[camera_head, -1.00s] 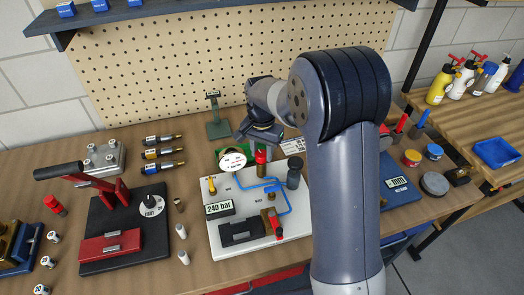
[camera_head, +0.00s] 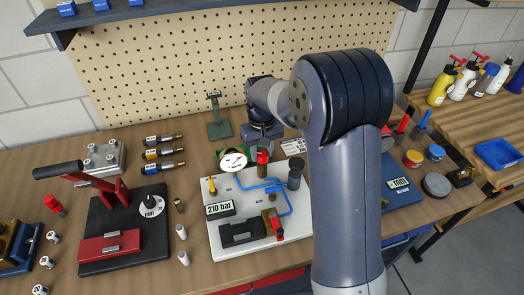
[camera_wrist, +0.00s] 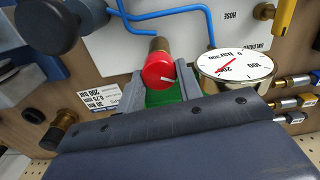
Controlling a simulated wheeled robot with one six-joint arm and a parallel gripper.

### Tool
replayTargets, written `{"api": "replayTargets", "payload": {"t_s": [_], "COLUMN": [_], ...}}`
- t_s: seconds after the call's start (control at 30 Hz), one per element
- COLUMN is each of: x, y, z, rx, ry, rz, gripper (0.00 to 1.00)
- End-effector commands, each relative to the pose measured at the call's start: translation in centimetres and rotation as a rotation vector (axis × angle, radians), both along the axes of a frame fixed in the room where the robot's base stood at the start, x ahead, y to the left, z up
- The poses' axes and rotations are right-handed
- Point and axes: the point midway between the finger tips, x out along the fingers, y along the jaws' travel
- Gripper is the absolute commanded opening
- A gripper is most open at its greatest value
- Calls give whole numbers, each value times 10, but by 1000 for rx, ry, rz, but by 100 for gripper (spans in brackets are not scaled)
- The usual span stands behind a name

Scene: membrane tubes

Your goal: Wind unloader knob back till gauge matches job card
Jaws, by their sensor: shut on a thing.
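The red unloader knob (camera_wrist: 157,70) sits on a brass stem, its white mark pointing right in the wrist view. My gripper (camera_wrist: 158,86) is shut on the knob, one finger on each side. In the head view the knob (camera_head: 263,157) stands at the back of the white board below my wrist. The round white gauge (camera_wrist: 235,66) beside it has a red needle near the 200 mark. The digital readout (camera_head: 220,209) shows 210 bar. The job card (camera_wrist: 99,97) shows 200 bar on its top line; its lower lines are small.
Blue piping (camera_head: 283,200) and a dark cylinder (camera_head: 295,172) stand close to the knob on the white board (camera_head: 224,245). A green stand (camera_head: 219,128) stands behind the board.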

Motion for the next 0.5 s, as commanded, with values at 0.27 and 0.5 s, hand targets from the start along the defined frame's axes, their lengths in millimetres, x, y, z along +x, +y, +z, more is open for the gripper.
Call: {"api": "replayTargets", "payload": {"t_s": [0.27,0.5], "x": [0,0], "y": [0,0], "z": [1,1], "rx": [0,0], "ry": [1,0], "rz": [75,87], "gripper": [11,11]}}
